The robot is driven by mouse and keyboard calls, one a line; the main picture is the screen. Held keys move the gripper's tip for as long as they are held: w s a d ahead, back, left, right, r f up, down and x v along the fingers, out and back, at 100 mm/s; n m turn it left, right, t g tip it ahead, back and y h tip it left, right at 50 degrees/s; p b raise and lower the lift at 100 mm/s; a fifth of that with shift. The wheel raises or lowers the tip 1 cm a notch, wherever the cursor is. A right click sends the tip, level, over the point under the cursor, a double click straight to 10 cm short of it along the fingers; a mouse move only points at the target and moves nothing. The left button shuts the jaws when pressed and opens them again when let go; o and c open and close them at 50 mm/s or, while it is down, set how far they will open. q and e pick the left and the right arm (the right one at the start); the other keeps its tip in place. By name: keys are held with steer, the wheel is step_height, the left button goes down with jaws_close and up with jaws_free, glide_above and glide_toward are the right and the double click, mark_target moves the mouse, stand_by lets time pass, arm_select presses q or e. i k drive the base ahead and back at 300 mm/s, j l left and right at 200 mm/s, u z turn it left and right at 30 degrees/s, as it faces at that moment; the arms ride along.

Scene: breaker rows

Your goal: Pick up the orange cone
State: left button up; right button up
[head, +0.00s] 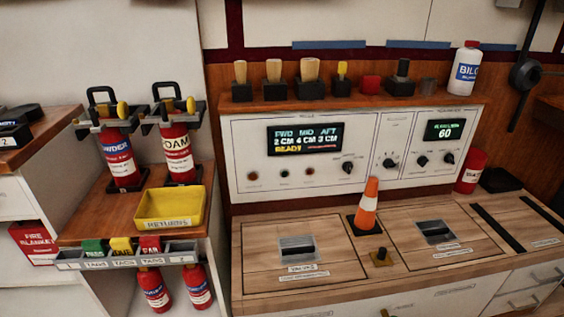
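The orange cone (369,207) stands upright on the wooden counter, in front of the white control panel. It has a white band and a dark square base. It sits between two hatch panels with recessed metal latches. Nothing is touching it from above, and its front is unobstructed. Neither of my grippers can be made out in the head view.
The left hatch (268,275) and right hatch (465,247) are clear. A yellow returns tray (171,222) stands at left.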

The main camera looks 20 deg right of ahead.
mark_target(364, 223)
steer(key=z, duration=1.3)
steer(key=i+l, duration=0.15)
steer(key=l, duration=0.3)
steer(key=i+l+u, duration=0.1)
steer(key=l, duration=0.35)
steer(key=i+l, duration=0.15)
steer(key=l, duration=0.3)
steer(key=i+l, duration=0.1)
steer(key=l, duration=0.35)
steer(key=u, duration=0.05)
